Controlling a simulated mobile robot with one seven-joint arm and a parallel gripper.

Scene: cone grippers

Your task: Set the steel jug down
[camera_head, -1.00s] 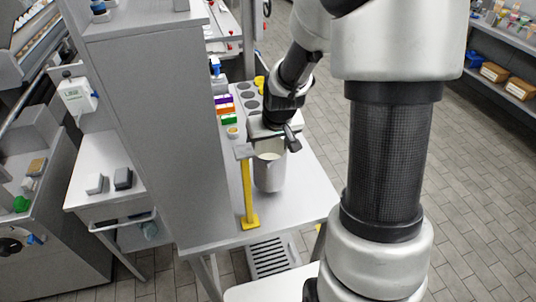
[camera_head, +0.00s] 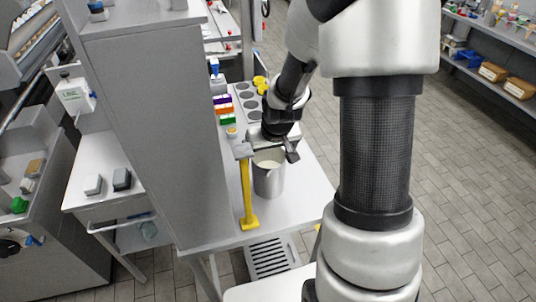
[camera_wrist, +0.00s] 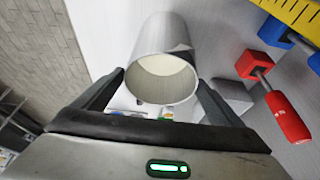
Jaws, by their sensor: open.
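The steel jug (camera_head: 268,181) is a grey, open-topped cylinder with pale content inside. It stands upright on the white bench (camera_head: 290,215), to the right of a yellow post. My gripper (camera_head: 272,148) is at the jug's rim and hides part of its far side. In the wrist view the jug (camera_wrist: 150,45) lies between and just beyond the two dark fingers of my gripper (camera_wrist: 160,84). The fingers are spread open. Whether a finger still touches the jug wall cannot be told.
The yellow post (camera_head: 247,190) stands close to the jug's left. Coloured blocks (camera_head: 224,109) and a grey tray with round holes (camera_head: 246,96) lie behind. A red-handled tool (camera_wrist: 286,115) shows in the wrist view. Bench to the jug's front right is clear.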

